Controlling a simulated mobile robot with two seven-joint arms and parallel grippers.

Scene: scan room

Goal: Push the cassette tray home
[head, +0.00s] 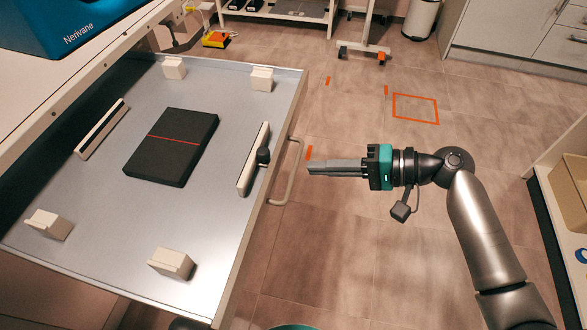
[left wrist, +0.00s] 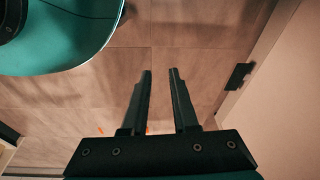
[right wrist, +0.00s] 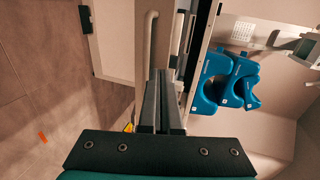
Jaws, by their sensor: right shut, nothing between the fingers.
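The cassette tray (head: 222,215) is a pale metal drawer, pulled out from under a white bench at left. A flat black cassette (head: 172,147) with a red line lies on it, between two pale rails and several corner blocks. The tray's bar handle (head: 290,172) is on its right side and also shows in the right wrist view (right wrist: 149,40). My right gripper (head: 309,167) is shut and empty, its fingertips just right of the handle with a small gap in the head view. My left gripper (left wrist: 160,71) is open and empty over the floor, outside the head view.
A blue machine (head: 75,25) marked Nerivane stands at upper left. A dark knob (head: 263,156) sits by the right rail. Orange tape (head: 415,109) marks the open floor at right. A shelf unit (head: 565,185) stands at the right edge, cabinets (head: 510,40) at the back.

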